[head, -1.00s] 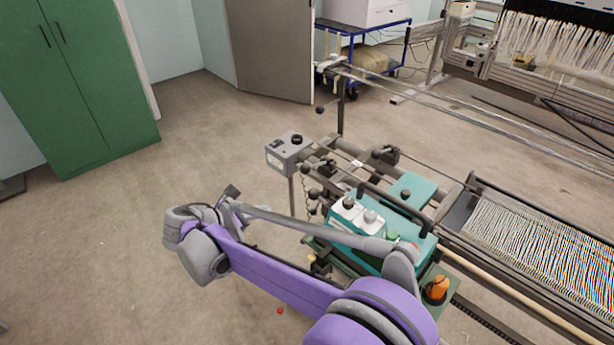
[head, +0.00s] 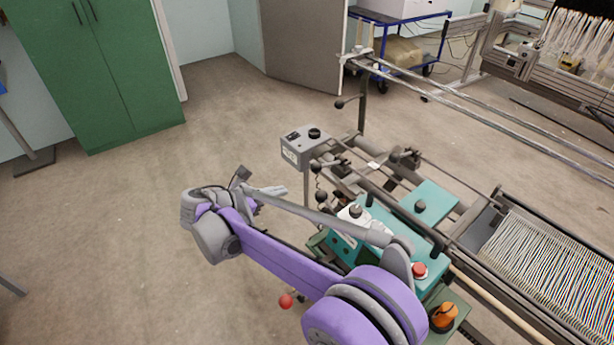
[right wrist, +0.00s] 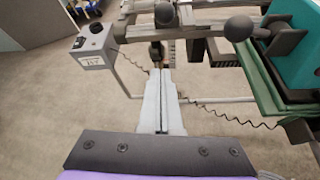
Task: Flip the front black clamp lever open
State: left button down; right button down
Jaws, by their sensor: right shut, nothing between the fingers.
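Black ball-ended clamp levers sit on the machine's rails. In the head view one ball knob (head: 317,165) is beside the grey control box and another lever (head: 407,155) is further right. In the right wrist view, a large black ball lever (right wrist: 238,28) is up and right of the fingers, and another ball (right wrist: 164,13) is above them. I cannot tell for certain which is the front one. My right gripper (head: 283,190) is shut and empty, left of the machine; its pale fingers (right wrist: 162,72) point toward the rail, apart from both balls. My left gripper is out of view.
A grey control box (head: 304,146) on a post stands near the gripper. A teal unit (head: 430,203) is right of it, with a red button (head: 419,269) near my arm. A coiled cable (right wrist: 235,120) hangs below the machine.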

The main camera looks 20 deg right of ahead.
jog(key=shift+d, duration=0.1)
jog(key=w+d, duration=0.4)
jog(key=d, duration=0.4)
jog(key=shift+d+f, duration=0.2)
jog(key=shift+d, duration=0.1)
jog(key=shift+r, duration=0.15)
jog(key=shift+r+y+p, duration=0.35)
jog(key=shift+y+p, duration=0.05)
jog(key=shift+p, duration=0.2)
